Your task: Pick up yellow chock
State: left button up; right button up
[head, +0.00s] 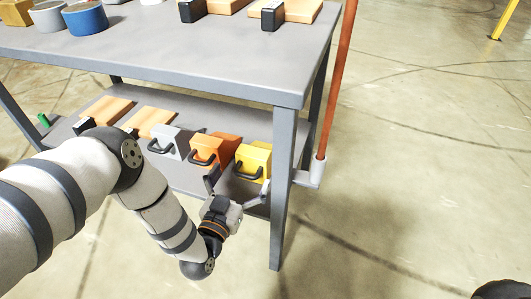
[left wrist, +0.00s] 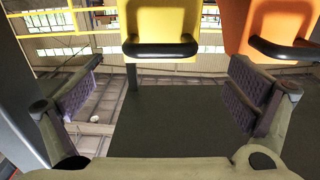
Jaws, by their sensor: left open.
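The yellow chock (head: 254,162) sits at the right end of the table's lower shelf, its black handle facing me. In the left wrist view the yellow chock (left wrist: 160,22) shows at the top centre, its black handle between and beyond my open fingers. My left gripper (head: 238,186) is open just in front of the chock, and nothing is held. In the left wrist view both finger pads of the left gripper (left wrist: 165,98) stand wide apart. My right gripper is not seen.
An orange chock (head: 218,147) stands close left of the yellow one, with a grey chock (head: 178,142) beyond it. The grey table (head: 190,62) has its top above the shelf. A table leg (head: 283,185) and red pole (head: 340,80) stand to the right.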

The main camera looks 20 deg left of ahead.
aim_at(250, 160)
pick_arm(q)
jog(key=w+b, duration=0.1)
jog(key=w, duration=0.1)
jog(key=w+b, duration=0.1)
jog(key=w, duration=0.2)
jog(key=w+b, duration=0.1)
jog(key=w, duration=0.2)
jog(key=shift+w+d+f, duration=0.1)
jog(key=shift+w+f, duration=0.15)
jog(key=shift+f, duration=0.05)
jog(key=shift+w+r, duration=0.2)
jog(key=shift+w, duration=0.2)
jog(key=c, duration=1.7)
jog(key=shift+r, duration=0.15)
jog(key=shift+c, duration=1.3)
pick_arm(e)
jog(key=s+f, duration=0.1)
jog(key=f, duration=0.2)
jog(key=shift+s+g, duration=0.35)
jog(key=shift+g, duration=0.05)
